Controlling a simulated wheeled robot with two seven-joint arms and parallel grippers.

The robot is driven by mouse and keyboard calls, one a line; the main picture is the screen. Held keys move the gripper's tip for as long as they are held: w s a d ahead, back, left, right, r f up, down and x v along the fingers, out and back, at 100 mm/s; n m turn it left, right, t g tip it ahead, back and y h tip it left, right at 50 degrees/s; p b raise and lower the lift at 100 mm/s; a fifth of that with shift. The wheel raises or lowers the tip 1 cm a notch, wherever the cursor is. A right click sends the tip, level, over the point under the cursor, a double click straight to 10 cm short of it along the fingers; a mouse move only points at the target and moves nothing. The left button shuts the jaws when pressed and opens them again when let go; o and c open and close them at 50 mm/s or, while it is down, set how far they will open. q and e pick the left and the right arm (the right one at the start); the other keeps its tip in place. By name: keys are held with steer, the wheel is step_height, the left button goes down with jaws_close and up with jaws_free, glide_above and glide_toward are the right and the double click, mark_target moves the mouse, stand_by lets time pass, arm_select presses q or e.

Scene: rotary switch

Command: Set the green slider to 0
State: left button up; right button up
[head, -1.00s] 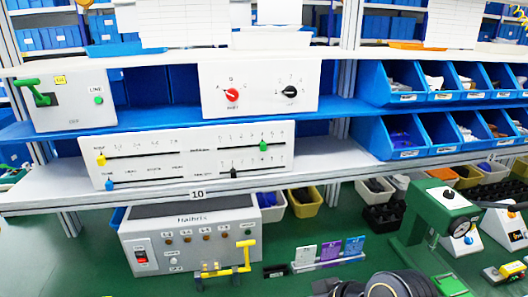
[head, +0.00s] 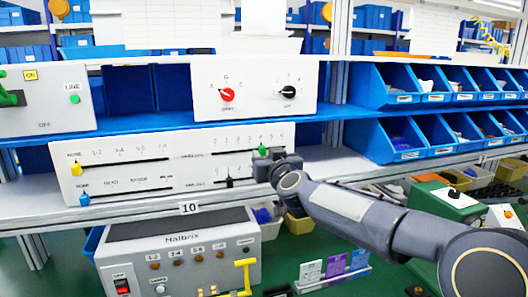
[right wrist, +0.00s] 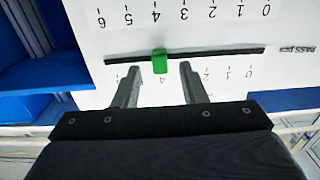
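The green slider (head: 262,149) sits on the upper track of the white slider panel (head: 120,172), toward its right end. In the right wrist view the panel appears upside down, and the green slider (right wrist: 160,61) stands near the 4 mark, with 0 far to the right. My right gripper (right wrist: 173,68) is open and empty. Its fingers point at the track. The left fingertip is close to the slider's near end, and the right fingertip is to the right of it. Contact is unclear. In the head view my right gripper (head: 272,163) covers the panel's right part. My left gripper is out of view.
A black slider (head: 229,182) is on the lower track, left of my gripper. Yellow (head: 76,168) and blue (head: 84,199) sliders stand at the left ends. A knob panel (head: 255,90) is on the shelf above. Blue bins (head: 405,140) stand to the right.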

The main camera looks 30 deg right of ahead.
steer(key=shift+x, duration=0.95)
jaws_close()
